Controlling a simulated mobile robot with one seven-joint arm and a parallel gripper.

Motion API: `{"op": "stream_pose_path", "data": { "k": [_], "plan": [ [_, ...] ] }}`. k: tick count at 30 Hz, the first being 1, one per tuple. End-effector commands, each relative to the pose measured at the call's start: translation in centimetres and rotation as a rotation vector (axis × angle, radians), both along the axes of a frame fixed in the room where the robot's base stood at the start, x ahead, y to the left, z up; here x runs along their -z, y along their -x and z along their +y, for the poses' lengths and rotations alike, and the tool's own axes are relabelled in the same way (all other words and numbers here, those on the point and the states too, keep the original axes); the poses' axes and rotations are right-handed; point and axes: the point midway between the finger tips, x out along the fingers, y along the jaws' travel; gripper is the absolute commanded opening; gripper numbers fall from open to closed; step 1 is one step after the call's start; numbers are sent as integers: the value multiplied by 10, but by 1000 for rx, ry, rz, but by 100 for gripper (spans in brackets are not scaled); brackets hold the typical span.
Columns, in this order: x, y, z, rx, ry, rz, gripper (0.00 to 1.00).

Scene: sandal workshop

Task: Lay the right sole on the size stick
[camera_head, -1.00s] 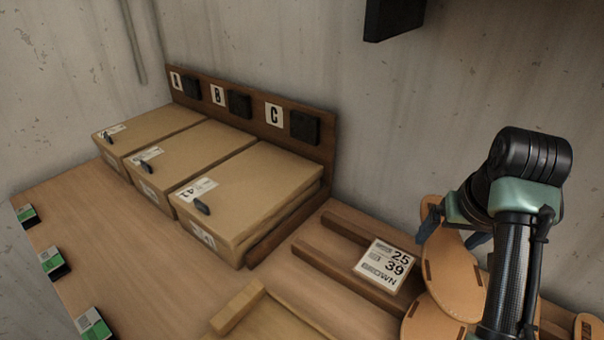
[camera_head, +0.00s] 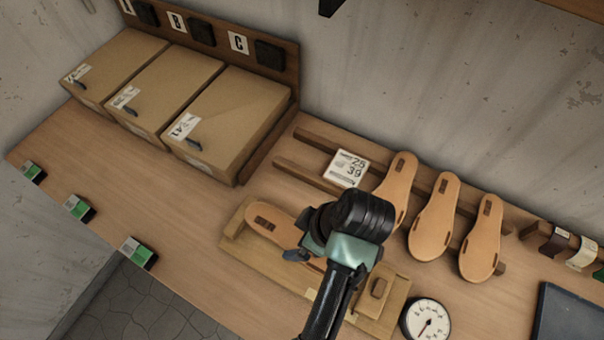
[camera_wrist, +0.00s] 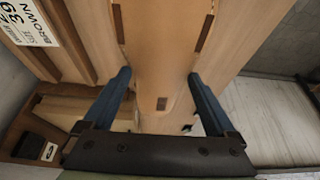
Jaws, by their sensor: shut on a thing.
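A tan sole (camera_head: 268,221) with a dark slot near its end is in my gripper (camera_head: 303,250). It lies lengthwise over the size stick (camera_head: 262,262), a pale wooden board with a raised block at its left end and a slider (camera_head: 378,288) at its right. My gripper and wrist hide the sole's right part. In the wrist view the sole (camera_wrist: 160,45) fills the space between the two blue fingers (camera_wrist: 158,82), which are shut on its sides. I cannot tell whether the sole touches the board or hovers just above it.
Three more soles (camera_head: 435,220) lean on a wooden rack (camera_head: 310,172) behind, beside a card (camera_head: 346,168) reading 25 and 39. Cardboard boxes (camera_head: 228,120) stand at the back left. A round dial (camera_head: 426,320) is close to the stick's right end.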

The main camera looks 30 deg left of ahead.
Motion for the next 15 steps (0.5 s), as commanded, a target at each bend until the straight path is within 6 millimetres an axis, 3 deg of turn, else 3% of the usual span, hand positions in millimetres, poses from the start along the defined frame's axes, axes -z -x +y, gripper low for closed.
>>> {"op": "stream_pose_path", "data": {
  "k": [6, 15],
  "plan": [
    [39, 2, 0, -2, 0, 6, 30],
    [73, 2, -1, -1, 1, 5, 30]
  ]
}}
